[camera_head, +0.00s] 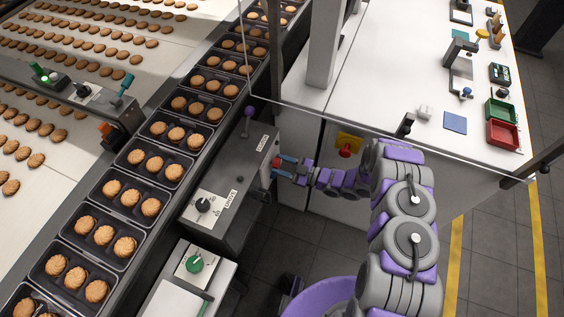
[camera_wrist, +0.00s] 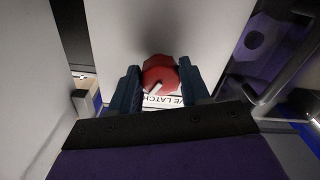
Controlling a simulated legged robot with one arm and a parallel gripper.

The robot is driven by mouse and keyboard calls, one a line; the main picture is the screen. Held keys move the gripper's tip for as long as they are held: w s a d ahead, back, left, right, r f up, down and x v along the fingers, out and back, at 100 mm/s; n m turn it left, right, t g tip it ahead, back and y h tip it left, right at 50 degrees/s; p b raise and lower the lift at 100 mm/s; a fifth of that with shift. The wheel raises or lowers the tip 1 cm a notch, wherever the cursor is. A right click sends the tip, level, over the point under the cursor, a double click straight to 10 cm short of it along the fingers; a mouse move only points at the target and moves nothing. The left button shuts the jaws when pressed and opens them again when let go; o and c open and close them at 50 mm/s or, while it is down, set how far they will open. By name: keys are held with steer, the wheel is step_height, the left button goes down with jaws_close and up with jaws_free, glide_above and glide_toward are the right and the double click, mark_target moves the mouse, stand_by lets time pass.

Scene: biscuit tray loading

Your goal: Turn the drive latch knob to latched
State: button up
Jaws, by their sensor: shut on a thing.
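The red drive latch knob (camera_wrist: 160,74) sits on a pale panel in the wrist view, with a white pointer mark that slants on its face. The latched and unlatched marks are not readable.
The grey housing (camera_head: 226,226) carries a black DRIVE selector (camera_head: 203,205) and a purple-knobbed lever (camera_head: 248,112). A green knob (camera_head: 194,264) is on the front box. A yellow-backed red button (camera_head: 347,146) is close behind my arm. The white cabinet (camera_head: 455,185) bounds the right side.

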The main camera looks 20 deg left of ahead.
steer(key=shift+r+n+p, duration=0.1)
steer(key=shift+n+p, duration=0.6)
steer(key=shift+n, duration=1.8)
steer(key=o, duration=1)
steer(key=shift+o, duration=0.2)
